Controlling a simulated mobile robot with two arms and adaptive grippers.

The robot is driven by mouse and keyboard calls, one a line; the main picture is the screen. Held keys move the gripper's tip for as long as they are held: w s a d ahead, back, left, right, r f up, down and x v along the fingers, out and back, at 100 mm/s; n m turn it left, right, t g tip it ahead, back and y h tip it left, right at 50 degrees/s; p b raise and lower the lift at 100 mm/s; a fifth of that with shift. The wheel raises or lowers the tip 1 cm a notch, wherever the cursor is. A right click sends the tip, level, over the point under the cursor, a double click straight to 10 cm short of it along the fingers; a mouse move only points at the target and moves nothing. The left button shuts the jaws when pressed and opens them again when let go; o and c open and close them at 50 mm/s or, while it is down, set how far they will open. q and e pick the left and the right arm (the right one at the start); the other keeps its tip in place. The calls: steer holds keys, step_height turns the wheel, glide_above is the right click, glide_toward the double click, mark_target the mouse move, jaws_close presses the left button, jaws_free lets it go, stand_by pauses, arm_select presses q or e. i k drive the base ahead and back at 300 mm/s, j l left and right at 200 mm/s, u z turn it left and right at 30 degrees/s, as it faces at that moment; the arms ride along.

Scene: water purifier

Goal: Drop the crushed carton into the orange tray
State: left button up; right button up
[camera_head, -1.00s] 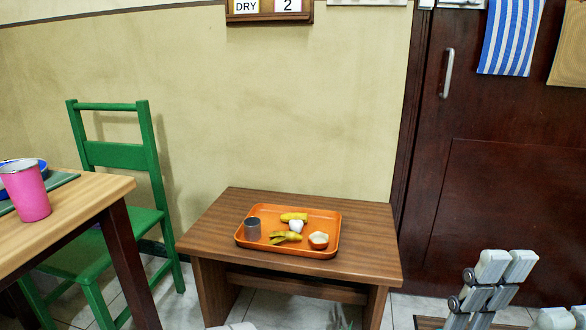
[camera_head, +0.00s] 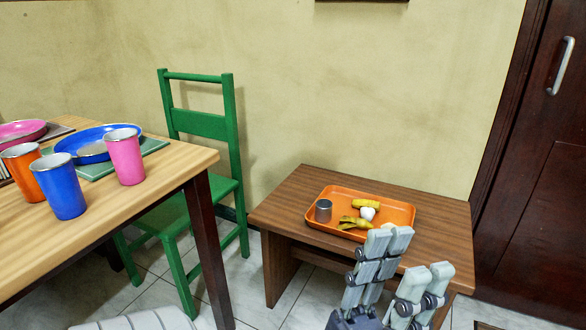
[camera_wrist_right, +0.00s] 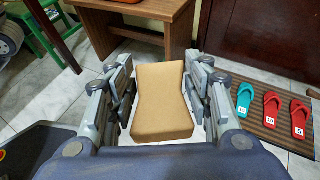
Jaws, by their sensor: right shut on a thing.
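The crushed carton (camera_wrist_right: 162,100) is a tan, pinched block in the right wrist view. The orange tray (camera_head: 400,213) lies on a low brown wooden table (camera_head: 285,205). It holds a grey metal cup (camera_head: 323,210), yellow peel pieces (camera_head: 355,222) and a white, egg-like thing (camera_head: 367,213).
A dining table (camera_head: 150,190) with a pink cup (camera_head: 124,157), a blue cup (camera_head: 58,187), an orange cup and plates stands at left. A green chair (camera_head: 205,125) stands between the tables. Flip-flops (camera_wrist_right: 272,108) lie on a striped mat in the wrist view.

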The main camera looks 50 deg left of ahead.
mark_target(354, 217)
steer(key=i+j+u, duration=0.15)
steer(key=u, duration=0.3)
steer(key=i+j+u, duration=0.15)
steer(key=j+u, duration=0.3)
steer(key=i+u, duration=0.2)
steer(key=u, duration=0.3)
steer(key=i+j, duration=0.15)
